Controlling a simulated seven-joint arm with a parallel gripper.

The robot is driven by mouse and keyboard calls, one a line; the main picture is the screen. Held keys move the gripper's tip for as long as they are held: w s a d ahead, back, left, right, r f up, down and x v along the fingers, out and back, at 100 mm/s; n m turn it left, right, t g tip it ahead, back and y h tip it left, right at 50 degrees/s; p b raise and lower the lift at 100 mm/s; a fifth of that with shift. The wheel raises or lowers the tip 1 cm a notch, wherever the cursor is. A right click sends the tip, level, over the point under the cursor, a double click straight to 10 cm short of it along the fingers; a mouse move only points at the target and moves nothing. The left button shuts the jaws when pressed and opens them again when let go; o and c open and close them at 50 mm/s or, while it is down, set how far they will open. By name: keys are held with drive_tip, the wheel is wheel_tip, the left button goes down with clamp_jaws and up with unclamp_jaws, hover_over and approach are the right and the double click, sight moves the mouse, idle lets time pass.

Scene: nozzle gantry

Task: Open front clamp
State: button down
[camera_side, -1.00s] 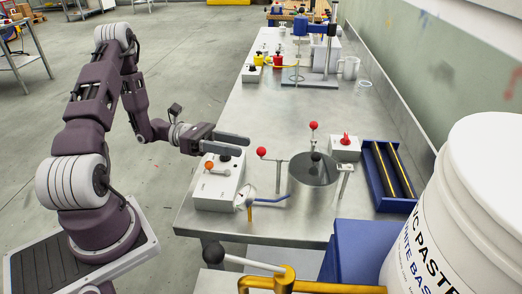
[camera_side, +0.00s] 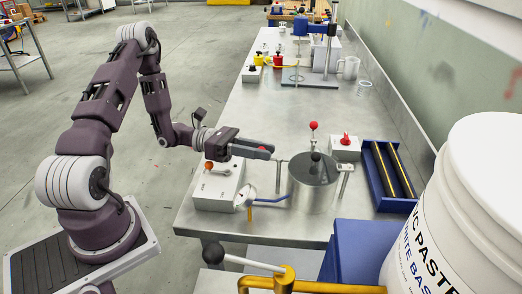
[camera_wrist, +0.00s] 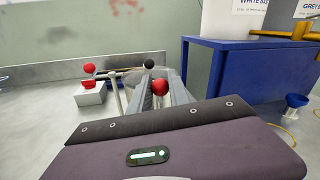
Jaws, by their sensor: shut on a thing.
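A round metal pot (camera_side: 312,190) with a black ball knob (camera_side: 316,157) on its lid stands near the table's front. My gripper (camera_side: 270,150) is at the clamp on the pot's left side, its fingers shut on that clamp's red ball knob. In the wrist view the red ball (camera_wrist: 160,88) sits between the two fingers; the side view mostly hides it behind them. The clamp's arm (camera_side: 278,175) runs from there toward the pot. Another clamp's red ball (camera_side: 313,125) stands upright behind the pot; a red ball (camera_wrist: 89,68) also shows in the wrist view.
A grey control box (camera_side: 216,190) with an orange knob lies below my gripper, beside a gauge (camera_side: 243,199). A box with a red switch (camera_side: 345,145) and a blue tray (camera_side: 375,185) stand right of the pot. A large white bucket (camera_side: 465,220) fills the right front.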

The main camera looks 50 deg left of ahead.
drive_tip(key=shift+a, duration=0.1)
drive_tip(key=shift+w+a+m+g+h, duration=0.3)
drive_tip(key=shift+w+m+g, duration=0.35)
drive_tip(key=shift+m+g, duration=1.55)
drive_tip(key=shift+w+a+m+g+h, duration=0.1)
drive_tip(key=shift+w+m+g+h, duration=0.8)
drive_tip(key=shift+g, duration=2.1)
drive_tip(key=shift+w+a+m+g+y, duration=0.15)
drive_tip(key=shift+w+m+g, duration=0.2)
drive_tip(key=shift+m+g, duration=2)
drive_tip(key=shift+g, duration=0.35)
drive_tip(key=c, duration=1.2)
unclamp_jaws()
drive_tip(key=shift+c, duration=0.2)
wheel_tip(320, 180, up, 10)
